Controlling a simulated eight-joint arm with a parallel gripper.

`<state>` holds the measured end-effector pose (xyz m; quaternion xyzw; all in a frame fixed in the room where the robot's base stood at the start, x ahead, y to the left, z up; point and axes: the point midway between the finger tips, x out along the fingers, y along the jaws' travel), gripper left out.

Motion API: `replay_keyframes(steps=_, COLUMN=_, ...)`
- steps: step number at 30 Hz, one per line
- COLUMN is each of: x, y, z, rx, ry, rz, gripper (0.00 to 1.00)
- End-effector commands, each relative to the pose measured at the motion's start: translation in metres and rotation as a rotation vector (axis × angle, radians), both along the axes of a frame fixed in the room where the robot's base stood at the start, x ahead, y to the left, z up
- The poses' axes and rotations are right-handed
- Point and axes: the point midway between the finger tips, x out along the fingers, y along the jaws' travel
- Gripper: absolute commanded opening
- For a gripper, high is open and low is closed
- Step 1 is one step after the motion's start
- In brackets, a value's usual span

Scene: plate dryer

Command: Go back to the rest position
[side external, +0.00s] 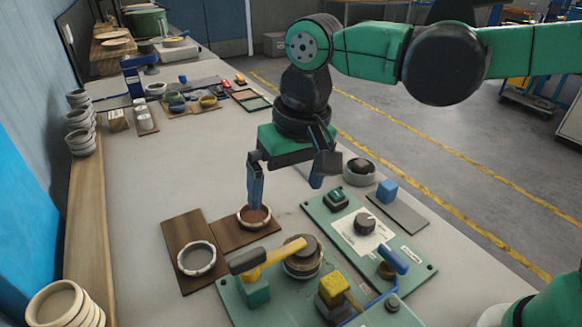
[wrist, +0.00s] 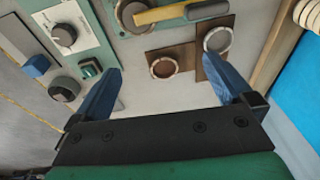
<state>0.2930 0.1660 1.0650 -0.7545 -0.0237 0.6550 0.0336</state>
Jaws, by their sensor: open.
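My gripper (side external: 287,185) hangs from my green arm above the table, with its two blue fingers wide apart and nothing between them. In the wrist view my gripper (wrist: 166,85) also shows open and empty. In the side view the left finger stands in front of a round dish with a white rim and brown inside (side external: 254,216). I cannot tell from the side view alone how high the finger is above it. The same dish (wrist: 164,67) lies ahead of the fingertips in the wrist view.
A white ring (side external: 196,258) lies on a brown board at left. A green fixture with a yellow-handled lever (side external: 268,258) stands in front. A green panel (side external: 326,219) with knobs and a blue block (side external: 387,191) are at right. Stacked bowls (side external: 80,140) line the wall side. The table's left middle is clear.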

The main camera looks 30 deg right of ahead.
Motion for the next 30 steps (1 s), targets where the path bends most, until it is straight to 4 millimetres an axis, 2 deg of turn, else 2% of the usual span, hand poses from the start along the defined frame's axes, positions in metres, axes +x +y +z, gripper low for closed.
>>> replay_keyframes(steps=1, x=-0.001, y=-0.025, z=0.002, rx=0.014, ry=-0.049, rz=-0.012, gripper=1.0)
replay_keyframes(steps=6, x=-0.011, y=-0.094, z=0.0, rx=0.019, ry=-0.234, rz=-0.015, gripper=1.0)
replay_keyframes(steps=9, x=-0.02, y=-0.125, z=-0.006, rx=-0.006, ry=-0.332, rz=-0.016, gripper=1.0)
replay_keyframes(steps=12, x=-0.028, y=-0.147, z=-0.013, rx=-0.039, ry=-0.408, rz=-0.017, gripper=1.0)
replay_keyframes(steps=18, x=-0.036, y=-0.165, z=-0.02, rx=-0.08, ry=-0.477, rz=-0.014, gripper=1.0)
replay_keyframes(steps=30, x=-0.036, y=-0.166, z=-0.021, rx=-0.083, ry=-0.48, rz=-0.011, gripper=1.0)
